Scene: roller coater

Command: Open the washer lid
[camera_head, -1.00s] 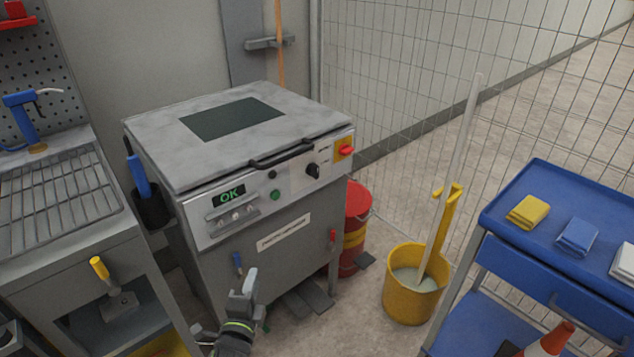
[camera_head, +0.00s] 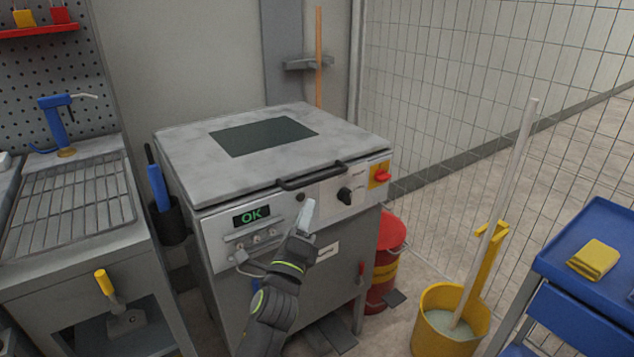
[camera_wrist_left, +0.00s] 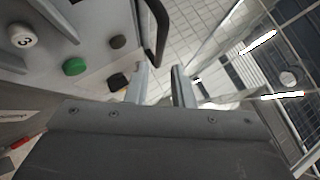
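The washer is a grey cabinet with a flat lid (camera_head: 210,178) that lies shut, with a dark panel (camera_head: 264,137) in its top. A black bar handle (camera_head: 312,176) runs along the lid's front edge; it also shows in the left wrist view (camera_wrist_left: 160,32). My left gripper (camera_head: 305,214) is in front of the control panel, just below the handle. In the left wrist view its two fingers (camera_wrist_left: 160,86) stand apart with nothing between them, and the handle is beyond their tips. My right gripper is not in view.
The washer's front carries a green "OK" display (camera_head: 251,215), a black knob (camera_head: 345,196) and a red switch (camera_head: 381,176). A grated sink bench (camera_head: 70,205) stands left. A red bin (camera_head: 388,250), yellow mop bucket (camera_head: 440,335) and blue cart (camera_head: 595,245) stand right, before a wire fence.

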